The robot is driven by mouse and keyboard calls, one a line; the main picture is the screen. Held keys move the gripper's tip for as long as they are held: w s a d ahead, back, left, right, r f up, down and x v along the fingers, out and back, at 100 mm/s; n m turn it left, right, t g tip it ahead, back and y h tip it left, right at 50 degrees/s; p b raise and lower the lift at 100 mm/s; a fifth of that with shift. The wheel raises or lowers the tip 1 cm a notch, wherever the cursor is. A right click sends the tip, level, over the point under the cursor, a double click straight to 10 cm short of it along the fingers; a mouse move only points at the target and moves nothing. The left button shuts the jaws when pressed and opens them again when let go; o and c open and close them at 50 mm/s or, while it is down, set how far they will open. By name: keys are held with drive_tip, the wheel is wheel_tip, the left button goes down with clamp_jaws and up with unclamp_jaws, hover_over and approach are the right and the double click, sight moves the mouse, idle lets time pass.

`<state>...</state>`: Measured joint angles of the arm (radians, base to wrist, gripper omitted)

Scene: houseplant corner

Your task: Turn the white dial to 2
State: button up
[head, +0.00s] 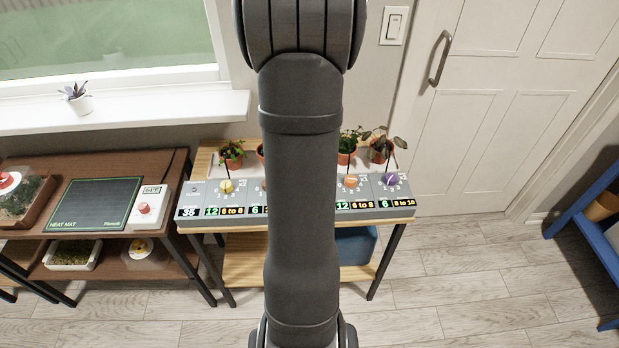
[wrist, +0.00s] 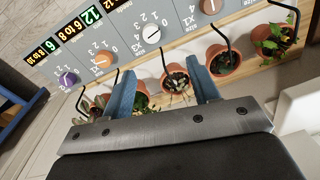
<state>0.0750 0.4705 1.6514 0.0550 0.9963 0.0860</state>
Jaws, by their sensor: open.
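The white dial (wrist: 152,34) is on the sloped grey panel (wrist: 178,27) in the wrist view, with small numbers printed beside it. Its pointer is too small to read surely. My gripper (wrist: 160,66) is open and empty, its two blue fingers spread apart. In the picture the white dial lies just beyond the fingertips, between them and apart from both. In the head view my arm covers the middle of the panel, so the white dial and my gripper are hidden there.
An orange dial (wrist: 103,60) and a purple dial (wrist: 68,76) are beside the white one. Thin black hooked stems and potted plants (wrist: 174,79) line the panel's edge, close around the fingers. A yellow dial (head: 226,186) is further left in the head view. A heat mat (head: 93,203) lies on the left bench.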

drive_tip(key=f+m, duration=0.1)
drive_tip(key=f, duration=0.4)
drive_tip(key=f+m, duration=0.2)
drive_tip(key=f, duration=0.2)
drive_tip(key=d+f+m, duration=0.1)
drive_tip(key=f, duration=0.4)
drive_tip(key=shift+s+f+m, duration=0.1)
drive_tip(key=shift+f+m, duration=0.2)
drive_tip(key=shift+f, duration=0.05)
drive_tip(key=shift+c, duration=0.4)
drive_tip(key=c, duration=0.9)
